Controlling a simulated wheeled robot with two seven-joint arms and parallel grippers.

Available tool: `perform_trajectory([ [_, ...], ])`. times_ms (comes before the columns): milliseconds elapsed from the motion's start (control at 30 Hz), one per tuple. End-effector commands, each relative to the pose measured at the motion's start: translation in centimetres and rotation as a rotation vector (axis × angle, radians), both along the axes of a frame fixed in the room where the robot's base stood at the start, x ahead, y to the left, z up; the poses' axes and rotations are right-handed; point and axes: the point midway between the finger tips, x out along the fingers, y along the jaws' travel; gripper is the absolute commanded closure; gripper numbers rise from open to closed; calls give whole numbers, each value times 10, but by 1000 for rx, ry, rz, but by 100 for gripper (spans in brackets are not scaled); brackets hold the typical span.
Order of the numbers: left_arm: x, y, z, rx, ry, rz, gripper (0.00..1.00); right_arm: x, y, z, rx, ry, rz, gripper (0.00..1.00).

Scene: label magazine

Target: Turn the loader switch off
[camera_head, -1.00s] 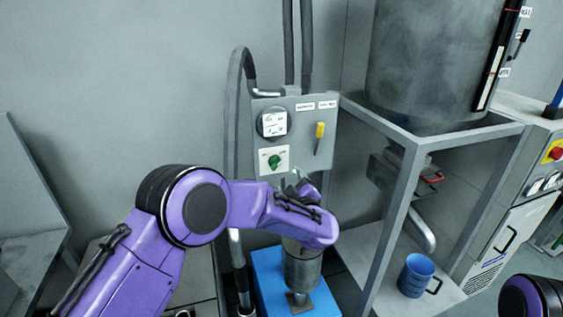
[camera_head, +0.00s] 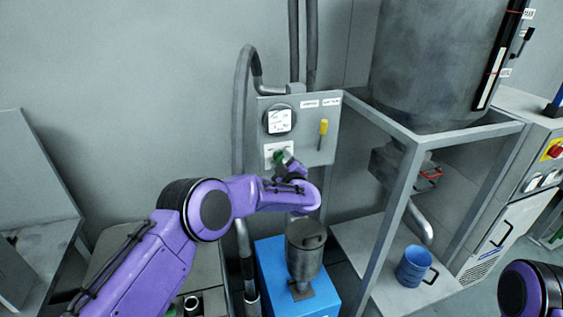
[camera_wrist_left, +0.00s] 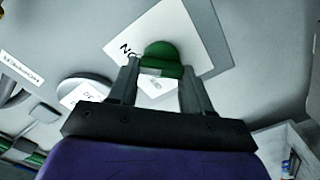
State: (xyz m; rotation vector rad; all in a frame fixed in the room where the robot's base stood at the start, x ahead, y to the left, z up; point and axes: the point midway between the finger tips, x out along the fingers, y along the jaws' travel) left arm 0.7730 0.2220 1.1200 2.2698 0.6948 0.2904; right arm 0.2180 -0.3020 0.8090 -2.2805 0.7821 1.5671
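The loader switch appears to be the green knob (camera_head: 278,156) on a white plate (camera_head: 270,149) on the grey wall panel (camera_head: 310,150). In the left wrist view the green knob (camera_wrist_left: 162,53) sits ahead of my fingertips, and the plate (camera_wrist_left: 205,35) carries lettering that reads ON upside down. My left gripper (camera_head: 286,161) is at the knob and partly hides it in the head view. In the left wrist view the gripper (camera_wrist_left: 160,72) is open, with one finger on each side of the knob. I cannot tell whether the fingers touch it. My right gripper is out of view.
A dark metal canister (camera_head: 304,255) stands on a blue box below.

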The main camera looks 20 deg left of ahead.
Motion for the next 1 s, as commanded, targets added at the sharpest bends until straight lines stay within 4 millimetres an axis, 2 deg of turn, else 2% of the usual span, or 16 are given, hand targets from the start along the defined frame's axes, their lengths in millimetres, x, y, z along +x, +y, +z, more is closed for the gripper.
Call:
perform_trajectory([
  [267, 0, 0, -2, -15, -9, -1, 81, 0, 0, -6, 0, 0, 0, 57],
  [467, 0, 0, -6, -86, -57, -1, 81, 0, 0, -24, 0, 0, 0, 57],
  [1000, -1, 1, -11, -485, -328, -2, 81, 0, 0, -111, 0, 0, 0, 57],
])
